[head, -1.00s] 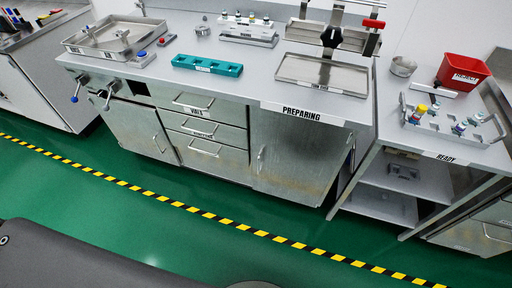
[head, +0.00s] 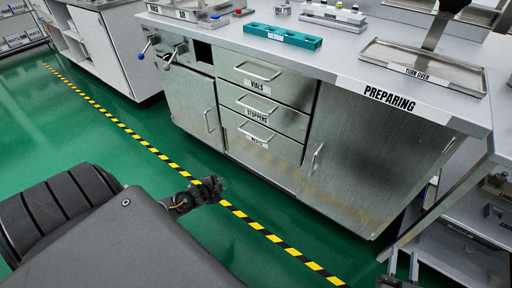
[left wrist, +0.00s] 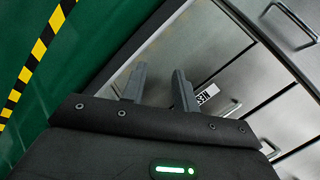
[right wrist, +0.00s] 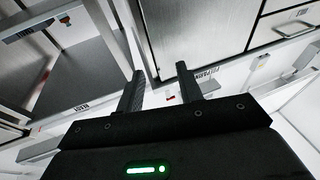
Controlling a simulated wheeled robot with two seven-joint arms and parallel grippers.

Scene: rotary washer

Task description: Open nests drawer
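The nests drawer (head: 262,152) is the lowest of three stacked steel drawers in the cabinet under the counter. It looks shut, with a bar handle (head: 257,133) above its label. My left gripper (head: 205,189) is in front of and apart from the cabinet, over the floor by the striped tape. In the left wrist view its fingers (left wrist: 160,80) are apart with nothing between them; a partly hidden nests label (left wrist: 208,94) shows beyond the right finger. My right gripper (head: 402,266) is at the lower right; in the right wrist view its fingers (right wrist: 160,75) are apart and empty.
The vials drawer (head: 287,88) and stoppers drawer (head: 284,120) are above, both shut. Cabinet doors flank the drawers, the right one (head: 365,160) large. An open shelf unit (head: 455,255) stands at the right. Green floor is clear before the cabinet.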

